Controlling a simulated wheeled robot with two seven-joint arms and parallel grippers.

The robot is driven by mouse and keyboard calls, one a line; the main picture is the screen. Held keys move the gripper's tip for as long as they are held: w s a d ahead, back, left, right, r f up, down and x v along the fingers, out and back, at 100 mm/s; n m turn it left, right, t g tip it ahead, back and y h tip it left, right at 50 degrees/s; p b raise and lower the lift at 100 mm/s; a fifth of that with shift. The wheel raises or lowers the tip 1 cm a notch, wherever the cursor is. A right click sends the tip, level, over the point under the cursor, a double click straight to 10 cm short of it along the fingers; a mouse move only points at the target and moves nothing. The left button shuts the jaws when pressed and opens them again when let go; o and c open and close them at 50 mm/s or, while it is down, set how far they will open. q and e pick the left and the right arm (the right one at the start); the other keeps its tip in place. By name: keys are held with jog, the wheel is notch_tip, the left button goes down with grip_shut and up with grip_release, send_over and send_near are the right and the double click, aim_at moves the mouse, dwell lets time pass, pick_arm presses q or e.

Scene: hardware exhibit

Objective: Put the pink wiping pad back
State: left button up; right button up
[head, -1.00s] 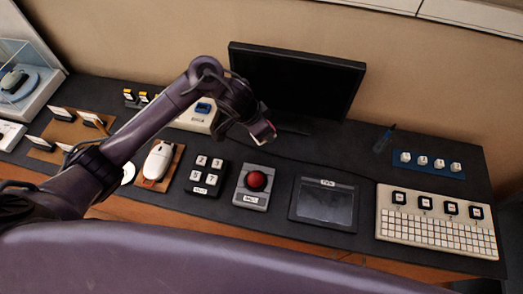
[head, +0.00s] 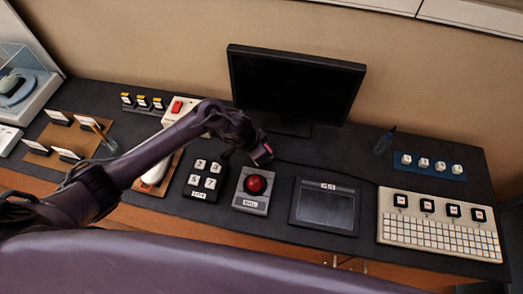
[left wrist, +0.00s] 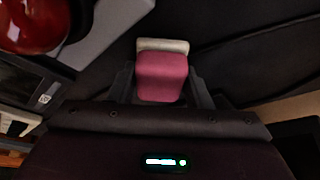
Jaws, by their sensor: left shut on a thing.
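The pink wiping pad (left wrist: 162,78) is between the two fingers of my left gripper (left wrist: 162,92) in the left wrist view. It has a pale strip at its far end. In the head view my left gripper (head: 262,156) is over the dark table, just behind the red trackball (head: 256,185) and in front of the monitor. Only a small pinkish bit shows at its tip there. The trackball is also in the left wrist view, at the upper left (left wrist: 32,22). My right gripper is not in view.
A black tablet (head: 325,206) and a white keyboard panel (head: 440,235) are to the right. A four-key pad (head: 204,180) is left of the trackball. The monitor (head: 295,85) stands behind. The dark table top (head: 335,150) between monitor and tablet is clear.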

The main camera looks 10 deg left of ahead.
pick_arm(q)
jog(key=shift+f, duration=0.15)
jog(key=o, duration=1)
jog(key=shift+c, duration=0.2)
jog(key=shift+r, duration=0.45)
jog(key=p+v, duration=0.1)
jog(key=v, duration=1)
jog(key=shift+s+r, duration=0.15)
jog(key=shift+r, duration=0.05)
jog(key=shift+a, duration=0.1)
